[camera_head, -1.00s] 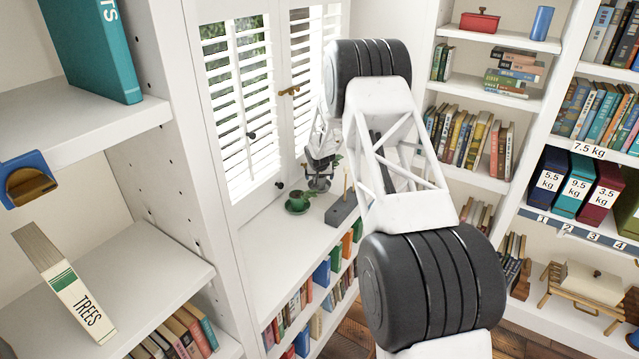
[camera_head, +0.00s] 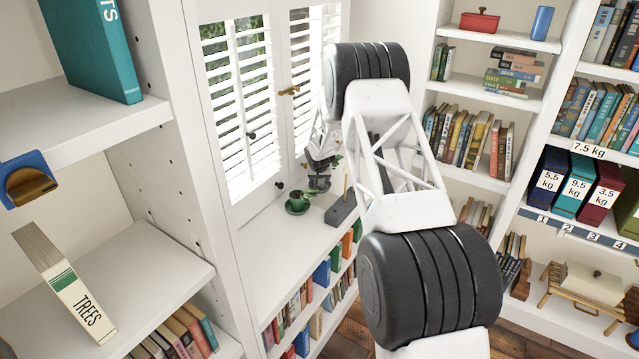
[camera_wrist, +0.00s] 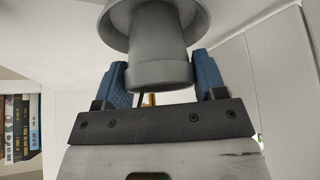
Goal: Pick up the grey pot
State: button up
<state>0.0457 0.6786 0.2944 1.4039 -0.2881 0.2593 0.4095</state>
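The grey pot (camera_wrist: 160,45) fills the upper middle of the wrist view, with a banded rim towards me and a wider round part beyond. My gripper (camera_wrist: 162,75) has its two blue fingers spread, one on each side of the pot's rim. The finger edges lie right at the pot's sides; I cannot tell whether they press on it. In the head view my gripper (camera_head: 321,162) is small and far off, low over the window ledge. The pot there is largely lost behind and under the gripper.
A grey block with an upright stick (camera_head: 342,211) stands to the right. Shutters (camera_head: 238,100) rise behind. Bookshelves flank both sides. The front of the ledge is clear.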

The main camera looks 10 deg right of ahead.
jog(key=c, duration=0.6)
jog(key=shift+r, duration=0.15)
notch_tip(320, 180, up, 10)
dwell(0.4)
dwell(0.6)
jog(key=shift+r, duration=1.4)
jog(key=shift+f, duration=0.15)
jog(key=shift+f+m+h, duration=0.4)
jog(key=shift+f+m, duration=0.45)
jog(key=shift+f, duration=1.4)
jog(key=shift+f+m+h, duration=0.4)
jog(key=shift+f+m, duration=0.45)
jog(key=shift+f, duration=1.4)
